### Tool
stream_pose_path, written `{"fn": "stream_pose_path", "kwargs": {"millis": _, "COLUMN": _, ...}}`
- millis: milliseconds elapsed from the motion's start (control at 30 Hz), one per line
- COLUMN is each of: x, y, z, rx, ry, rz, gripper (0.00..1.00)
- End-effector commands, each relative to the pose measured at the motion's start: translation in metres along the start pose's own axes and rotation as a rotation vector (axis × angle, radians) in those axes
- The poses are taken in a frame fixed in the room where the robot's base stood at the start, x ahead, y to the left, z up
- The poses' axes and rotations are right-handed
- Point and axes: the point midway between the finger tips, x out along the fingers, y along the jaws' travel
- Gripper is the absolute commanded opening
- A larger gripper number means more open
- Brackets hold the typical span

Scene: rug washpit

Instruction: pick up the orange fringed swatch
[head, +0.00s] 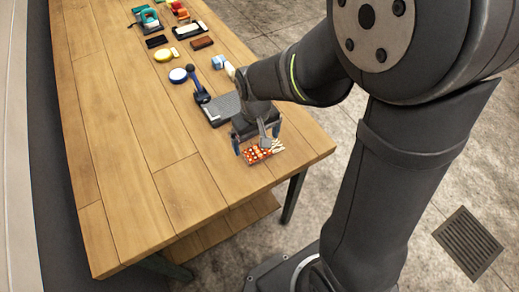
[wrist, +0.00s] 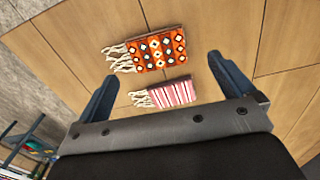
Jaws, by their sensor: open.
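The orange fringed swatch (wrist: 157,49), with dark, white and yellow diamond patterns, lies flat on the wooden table in the wrist view. Its pale fringe points left. In the head view the swatch (head: 256,154) shows just beyond my gripper's fingers near the table's right end. A smaller red-and-white striped swatch (wrist: 172,93), also fringed at left, lies beside it, nearer my gripper's palm. My gripper (wrist: 163,68) is open, its fingers apart on either side of the swatches, holding nothing. The head view does not clearly show the striped swatch behind my gripper.
A grey flat pad (head: 222,108) lies close behind my gripper, with a blue-handled tool (head: 198,88) next to it. A blue-and-white disc (head: 178,75) and a yellow disc (head: 163,54) lie farther back. The wooden table (head: 150,215) is clear at front left.

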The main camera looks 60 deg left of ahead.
Motion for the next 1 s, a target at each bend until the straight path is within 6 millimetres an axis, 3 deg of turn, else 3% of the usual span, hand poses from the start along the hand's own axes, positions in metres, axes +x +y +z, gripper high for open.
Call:
{"fn": "stream_pose_path", "kwargs": {"millis": 300, "x": 0.039, "y": 0.003, "z": -0.006, "rx": 0.0, "ry": -0.004, "rz": -0.001, "gripper": 0.98}}
{"fn": "stream_pose_path", "kwargs": {"millis": 667, "x": 0.046, "y": 0.003, "z": -0.007, "rx": 0.0, "ry": 0.0, "rz": 0.0, "gripper": 0.98}}
{"fn": "stream_pose_path", "kwargs": {"millis": 900, "x": 0.046, "y": 0.003, "z": -0.007, "rx": 0.0, "ry": 0.0, "rz": 0.0, "gripper": 0.51}}
{"fn": "stream_pose_path", "kwargs": {"millis": 1000, "x": 0.046, "y": 0.003, "z": -0.007, "rx": 0.0, "ry": 0.0, "rz": 0.0, "gripper": 0.49}}
